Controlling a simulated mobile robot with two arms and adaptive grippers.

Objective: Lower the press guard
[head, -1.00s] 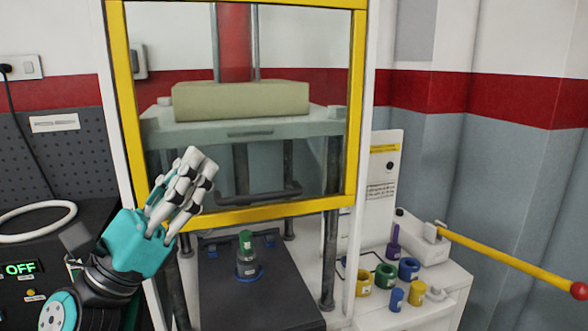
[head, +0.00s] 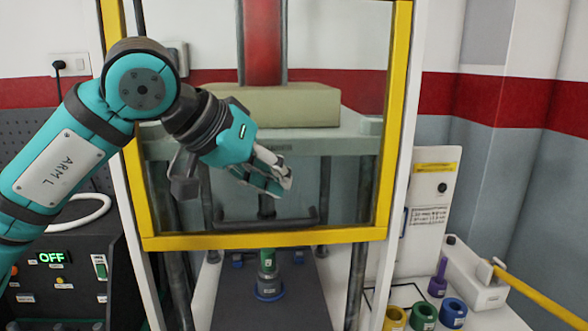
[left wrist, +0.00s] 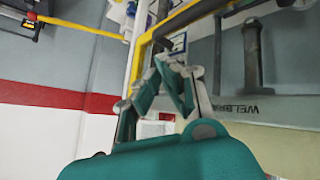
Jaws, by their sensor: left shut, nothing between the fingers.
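The press guard is a clear panel in a yellow frame (head: 300,238) on the front of the press. Its lower bar sits above the dark press bed, with a gap under it. My left gripper (head: 284,183) is shut and empty, in front of the clear panel and above the lower bar. In the left wrist view, the gripper (left wrist: 180,85) shows with its fingers together, and the yellow guard frame (left wrist: 137,62) is behind it. I cannot tell whether the fingers touch the panel. My right gripper is not in view.
A yellow lever (head: 545,300) and several coloured rings, including a blue one (head: 453,311), are at the right. A control box with an OFF display (head: 52,257) is at the left.

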